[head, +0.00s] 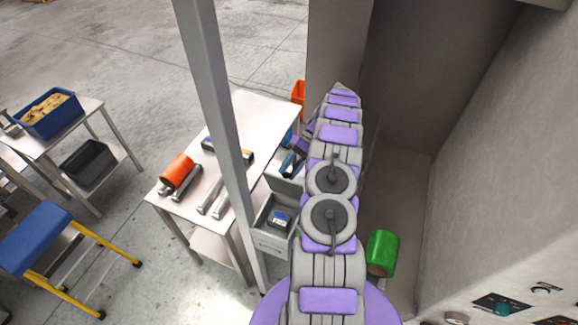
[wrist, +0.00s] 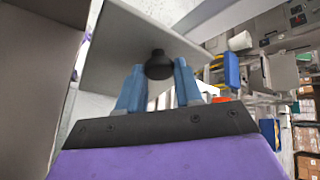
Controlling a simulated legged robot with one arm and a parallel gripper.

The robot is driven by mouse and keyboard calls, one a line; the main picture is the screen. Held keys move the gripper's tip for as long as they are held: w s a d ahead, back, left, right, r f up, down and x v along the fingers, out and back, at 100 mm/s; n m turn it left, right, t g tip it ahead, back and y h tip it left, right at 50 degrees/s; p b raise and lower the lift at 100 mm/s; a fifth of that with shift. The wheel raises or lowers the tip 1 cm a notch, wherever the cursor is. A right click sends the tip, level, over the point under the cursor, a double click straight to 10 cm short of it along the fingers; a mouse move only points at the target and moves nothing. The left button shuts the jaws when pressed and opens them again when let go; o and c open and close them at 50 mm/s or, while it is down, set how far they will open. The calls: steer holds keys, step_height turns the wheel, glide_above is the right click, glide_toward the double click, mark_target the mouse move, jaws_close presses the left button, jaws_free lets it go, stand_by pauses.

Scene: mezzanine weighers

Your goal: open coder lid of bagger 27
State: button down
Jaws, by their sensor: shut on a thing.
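In the wrist view a flat grey panel (wrist: 125,45), which looks like the coder lid, fills the upper middle and sits tilted in the picture. A round black knob (wrist: 159,64) stands out from it. My gripper (wrist: 159,72) has its two blue fingers on either side of the knob and is shut on it. In the head view my gripper (head: 291,163) is partly hidden behind my arm, beside the table's right edge. The knob is hidden there, and I cannot tell how far the lid is open.
A steel table (head: 262,115) holds an orange roll (head: 176,171) and metal cylinders. A grey post (head: 212,85) stands before it. An open drawer (head: 268,240) and a green roll (head: 381,253) are near my arm.

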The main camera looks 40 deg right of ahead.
steer(key=shift+d, duration=0.1)
stand_by(0.3)
steer(key=c, duration=0.8)
jaws_free()
steer(key=shift+d+f, duration=0.1)
steer(key=shift+o, duration=0.2)
steer(key=shift+a+b, duration=0.3)
steer(key=shift+b, duration=0.15)
